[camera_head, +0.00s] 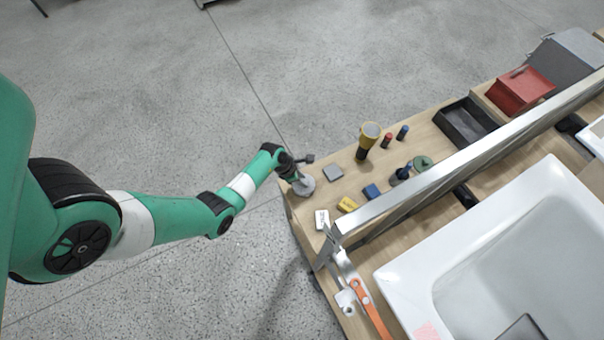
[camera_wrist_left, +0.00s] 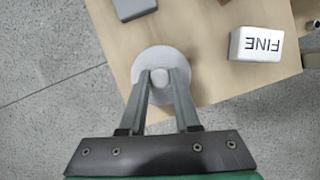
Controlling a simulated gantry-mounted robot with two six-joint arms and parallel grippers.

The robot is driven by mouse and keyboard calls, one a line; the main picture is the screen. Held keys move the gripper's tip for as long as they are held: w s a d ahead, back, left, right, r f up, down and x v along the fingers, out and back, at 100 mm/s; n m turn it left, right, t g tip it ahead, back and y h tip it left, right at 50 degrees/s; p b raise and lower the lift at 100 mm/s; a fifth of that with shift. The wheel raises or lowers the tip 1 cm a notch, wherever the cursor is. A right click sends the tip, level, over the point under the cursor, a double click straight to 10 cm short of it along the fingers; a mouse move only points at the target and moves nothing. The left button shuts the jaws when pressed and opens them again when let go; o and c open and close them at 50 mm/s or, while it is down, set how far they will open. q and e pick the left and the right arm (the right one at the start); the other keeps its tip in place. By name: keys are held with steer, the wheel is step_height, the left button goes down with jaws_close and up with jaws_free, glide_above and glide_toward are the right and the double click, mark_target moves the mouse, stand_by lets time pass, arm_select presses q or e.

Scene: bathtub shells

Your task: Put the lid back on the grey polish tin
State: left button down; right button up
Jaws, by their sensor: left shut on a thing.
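My left gripper (camera_head: 299,181) is at the left end of the wooden bench, over a round pale grey piece (camera_head: 306,187). In the left wrist view the fingers (camera_wrist_left: 161,82) close on a small round knob at the middle of this grey disc, which looks like the lid (camera_wrist_left: 146,62) of the polish tin. The lid looks flat, close to the bench's edge. The tin's body cannot be made out separately; the lid or gripper may hide it. I cannot tell whether the lid touches the tin. My right gripper is not in view.
A grey block (camera_head: 333,173) and a white block marked FINE (camera_head: 322,219) lie nearby. Yellow (camera_head: 348,204) and blue (camera_head: 371,191) blocks and a yellow-topped tool (camera_head: 368,135) stand further right. A metal rail (camera_head: 440,170) runs before the white basin (camera_head: 400,275).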

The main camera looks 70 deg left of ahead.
arm_select(q)
steer(key=shift+c, duration=0.3)
jaws_free()
stand_by(0.4)
step_height(320, 180, up, 7)
steer(key=p, duration=0.8)
steer(key=shift+c, duration=0.3)
jaws_close()
stand_by(1.1)
